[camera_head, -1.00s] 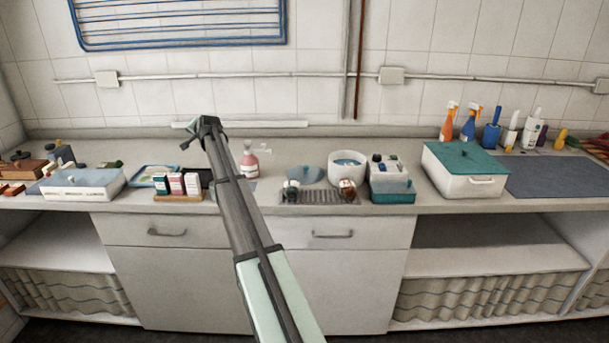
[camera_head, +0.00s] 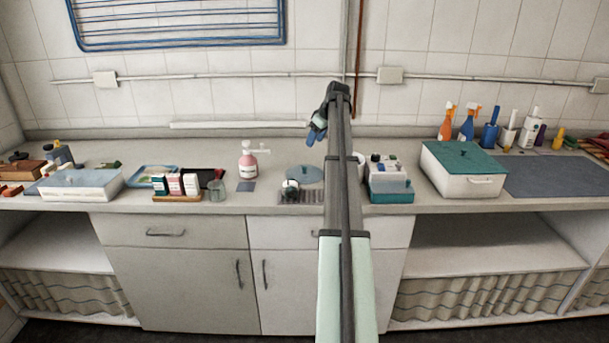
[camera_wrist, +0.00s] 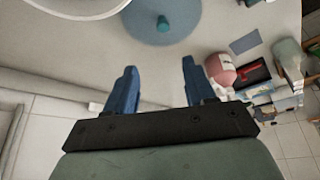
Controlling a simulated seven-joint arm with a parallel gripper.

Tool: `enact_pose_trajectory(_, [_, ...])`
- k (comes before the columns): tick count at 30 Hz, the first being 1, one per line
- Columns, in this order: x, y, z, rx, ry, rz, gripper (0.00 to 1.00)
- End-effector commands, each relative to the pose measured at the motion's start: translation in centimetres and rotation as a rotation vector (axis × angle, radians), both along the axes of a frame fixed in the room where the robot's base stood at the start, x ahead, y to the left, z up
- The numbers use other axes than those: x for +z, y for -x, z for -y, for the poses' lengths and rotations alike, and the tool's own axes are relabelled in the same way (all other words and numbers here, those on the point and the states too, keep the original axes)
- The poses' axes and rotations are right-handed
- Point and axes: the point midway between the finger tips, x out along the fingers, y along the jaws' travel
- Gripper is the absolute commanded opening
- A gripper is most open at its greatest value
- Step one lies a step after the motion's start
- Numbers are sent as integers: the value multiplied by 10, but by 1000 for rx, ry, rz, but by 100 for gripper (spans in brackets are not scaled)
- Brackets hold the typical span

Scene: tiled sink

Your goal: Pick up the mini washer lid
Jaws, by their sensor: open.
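The mini washer lid is a flat blue-grey disc (camera_head: 304,174) lying on the counter, left of my arm in the head view. In the wrist view the lid (camera_wrist: 185,20) shows at the top with a teal knob (camera_wrist: 163,23) at its middle. My gripper (camera_head: 316,128) is above the counter toward the back wall. Its blue fingers (camera_wrist: 159,68) are spread and empty, with the lid beyond their tips and apart from them. The white round washer tub (camera_head: 361,166) is mostly hidden behind my arm; its rim shows at the wrist view's top left.
A pink soap bottle (camera_head: 248,162) and a clear glass (camera_head: 217,185) stand left of the lid. A dark rack (camera_head: 290,198) with a round item lies in front. A teal-and-white caddy (camera_head: 391,184) stands right of my arm. The tiled wall is close behind.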

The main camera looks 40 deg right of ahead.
Motion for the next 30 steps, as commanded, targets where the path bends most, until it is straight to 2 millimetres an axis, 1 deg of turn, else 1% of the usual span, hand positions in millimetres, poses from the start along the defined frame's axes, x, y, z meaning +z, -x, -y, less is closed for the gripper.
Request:
enact_pose_trajectory(1, [1, 8, 2, 24, -2, -6, 54])
enact_pose_trajectory(3, [2, 14, 3, 52, -3, -13, 54])
enact_pose_trajectory(7, [-3, 15, 2, 68, -5, -17, 54])
enact_pose_trajectory(11, [-16, 9, 1, 67, -5, -17, 54])
enact_pose_trajectory(21, [-66, -14, -4, 66, -5, -17, 54])
enact_pose_trajectory(24, [-75, -17, -5, 65, -4, -17, 54])
enact_pose_trajectory(30, [-82, -21, -6, 64, -3, -16, 54])
